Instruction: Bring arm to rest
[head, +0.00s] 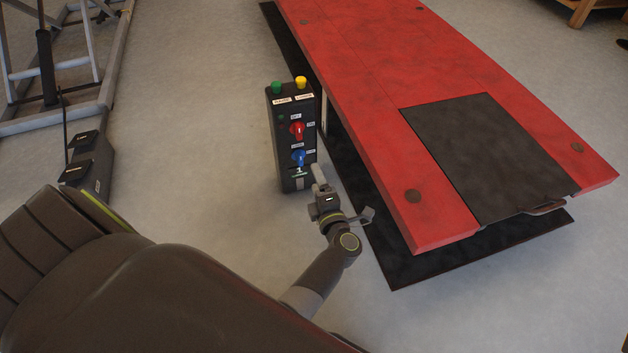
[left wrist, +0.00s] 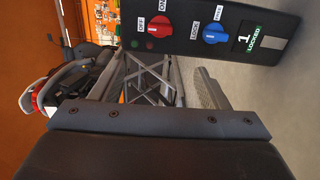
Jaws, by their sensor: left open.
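My left gripper (head: 325,195) is open and empty, just in front of the lower end of a black control box (head: 292,140). I cannot tell whether it touches the box. The box stands upright and carries a green button (head: 277,87), a yellow button (head: 300,82), a red knob (head: 297,128) and a blue knob (head: 298,157). In the left wrist view the red knob (left wrist: 159,27) has an OFF label, and the blue knob (left wrist: 214,32) has LOCK and FREE labels. A small display (left wrist: 249,39) reads "1 LOCKED". My right gripper is not in view.
A red lift platform (head: 420,90) with a dark panel (head: 490,155) lies right of the box, above a black base (head: 400,275). A grey metal frame (head: 60,120) stands at upper left. Grey floor (head: 210,110) is clear left of the box.

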